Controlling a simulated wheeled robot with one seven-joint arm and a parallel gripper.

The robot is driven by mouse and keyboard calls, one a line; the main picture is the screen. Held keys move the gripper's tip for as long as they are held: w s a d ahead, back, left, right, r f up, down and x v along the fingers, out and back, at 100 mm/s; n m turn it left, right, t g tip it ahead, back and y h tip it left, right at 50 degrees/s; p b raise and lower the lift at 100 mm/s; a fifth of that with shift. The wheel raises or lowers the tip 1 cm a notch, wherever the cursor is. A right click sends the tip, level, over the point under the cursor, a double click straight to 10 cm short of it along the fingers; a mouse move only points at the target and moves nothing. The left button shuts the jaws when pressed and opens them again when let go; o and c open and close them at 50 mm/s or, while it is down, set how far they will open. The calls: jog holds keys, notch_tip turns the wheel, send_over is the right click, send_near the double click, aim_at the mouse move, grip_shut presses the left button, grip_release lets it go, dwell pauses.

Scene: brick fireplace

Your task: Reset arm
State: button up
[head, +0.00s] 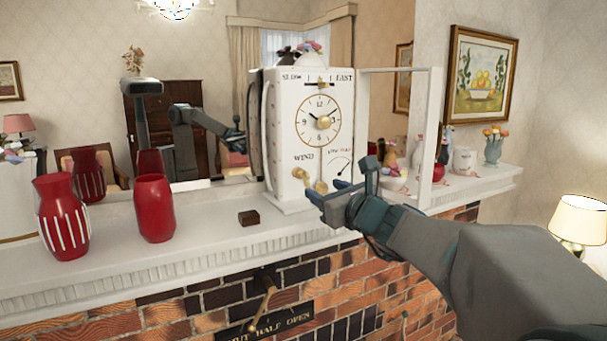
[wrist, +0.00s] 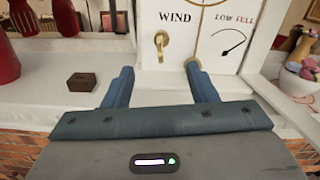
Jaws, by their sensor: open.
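My gripper (head: 345,190) is in front of the lower part of a white clock (head: 298,145) on the mantel. Its two blue fingers (wrist: 158,85) are spread apart with nothing between them in the wrist view. The clock has a round dial, a brass winding key (wrist: 161,45) under the word WIND, and a small LOW–FULL gauge (wrist: 233,42). In the head view my fingers are close to the brass parts at the clock's lower front; whether they touch cannot be told there. My arm reaches in from the lower right.
Two red vases (head: 154,208) and a small dark block (head: 248,218) stand left of the clock on the white mantel (head: 200,245). Several ornaments (head: 465,160) stand right of it. A mirror is behind. Below are brickwork and a brass lever (head: 264,292) at a HALF OPEN plate.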

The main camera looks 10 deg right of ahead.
jog(key=s+a+f+n+g+y, duration=0.2)
jog(key=s+a+f+n+g, duration=0.7)
jog(key=s+f+n, duration=0.6)
jog(key=s+d+f+n+g+h, duration=0.5)
jog(key=s+d+f+n+h, duration=0.2)
jog(key=f+n, duration=0.4)
jog(key=s+d+n, duration=0.1)
jog(key=s+n, duration=0.1)
jog(key=n, duration=0.2)
jog(key=shift+s+n+h, duration=0.2)
jog(key=shift+n+h, duration=0.1)
jog(key=shift+n, duration=0.1)
